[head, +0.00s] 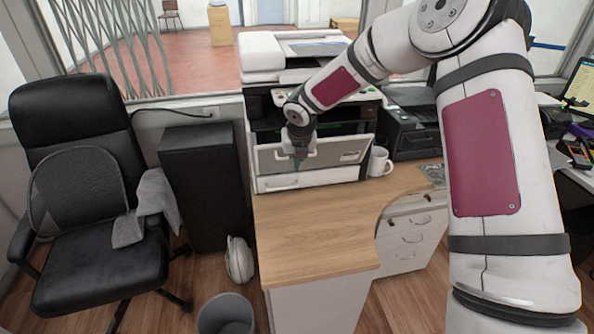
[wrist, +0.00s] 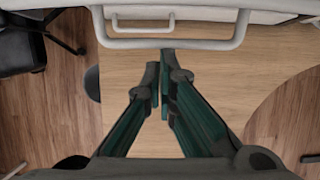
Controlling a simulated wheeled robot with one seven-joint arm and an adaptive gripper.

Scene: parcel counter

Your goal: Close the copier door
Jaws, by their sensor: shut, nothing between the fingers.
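The copier (head: 262,52) stands at the back of the wooden desk, white on top with a dark body. Its grey front door (head: 335,152) has a dark opening above its top edge and seems to lean outward; the exact angle is hard to tell. A white drawer front (head: 315,179) is below it. My gripper (head: 299,162) points down in front of the left part of the door and hides some of it. In the wrist view my gripper (wrist: 165,65) is shut and empty, just below a pale handle bar (wrist: 172,44). I cannot tell whether it touches anything.
A white mug (head: 378,162) stands right of the copier, near a black printer (head: 412,130). The desk top (head: 305,235) in front is clear. A black cabinet (head: 203,185) and office chair (head: 85,200) stand left; a bin (head: 226,315) is on the floor.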

